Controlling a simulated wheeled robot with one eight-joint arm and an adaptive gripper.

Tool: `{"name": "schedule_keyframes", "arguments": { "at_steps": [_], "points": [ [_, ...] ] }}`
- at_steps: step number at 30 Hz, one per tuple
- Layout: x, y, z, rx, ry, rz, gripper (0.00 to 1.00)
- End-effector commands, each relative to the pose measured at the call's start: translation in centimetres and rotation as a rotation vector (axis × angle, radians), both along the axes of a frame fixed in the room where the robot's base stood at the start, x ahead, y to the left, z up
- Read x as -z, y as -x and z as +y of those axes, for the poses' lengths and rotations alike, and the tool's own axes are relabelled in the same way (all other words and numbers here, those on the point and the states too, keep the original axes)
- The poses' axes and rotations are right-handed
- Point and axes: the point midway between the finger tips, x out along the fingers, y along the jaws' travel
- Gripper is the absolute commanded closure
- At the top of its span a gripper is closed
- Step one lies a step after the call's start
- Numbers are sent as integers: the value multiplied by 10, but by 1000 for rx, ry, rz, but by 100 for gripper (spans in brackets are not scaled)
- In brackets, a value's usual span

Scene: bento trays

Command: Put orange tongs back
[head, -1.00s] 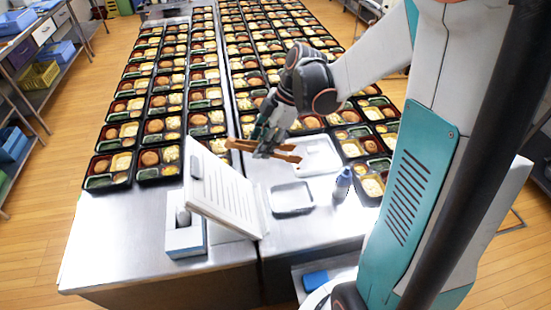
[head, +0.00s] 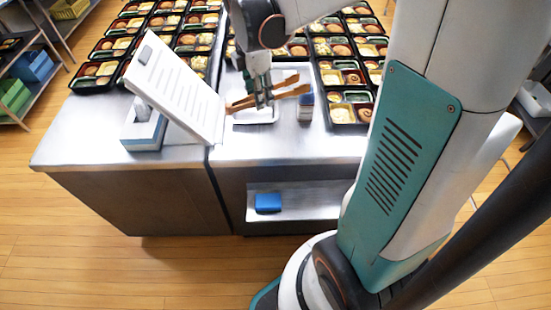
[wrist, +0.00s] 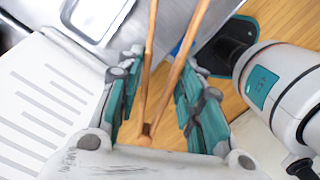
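The orange tongs (head: 292,92) are wooden-looking and lie across my gripper (head: 262,100), held above the metal counter. In the wrist view, the tongs (wrist: 148,60) run between the two teal fingers of my gripper (wrist: 158,100), with their joined end close to the palm. The fingers stand apart with the tongs' two arms between them; exact contact is hard to see. A small metal tray (head: 253,121) lies below the tongs in the head view, partly hidden by them. It also shows at the top left of the wrist view (wrist: 68,14).
A tilted white board with printed lines (head: 172,85) stands left of my gripper, beside a white-and-blue box (head: 143,130). A small bottle (head: 305,108) stands to the right. Bento trays (head: 345,107) fill the counter behind. A blue item (head: 268,203) lies on the lower shelf.

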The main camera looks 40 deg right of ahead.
Motion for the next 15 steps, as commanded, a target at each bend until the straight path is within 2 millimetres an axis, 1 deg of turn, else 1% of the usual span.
{"name": "schedule_keyframes", "arguments": {
  "at_steps": [2,5,15],
  "points": [
    [5,0,-2,-1,13,2,69],
    [19,0,-3,-2,18,3,69],
    [102,0,-3,-1,17,3,69]
  ]
}}
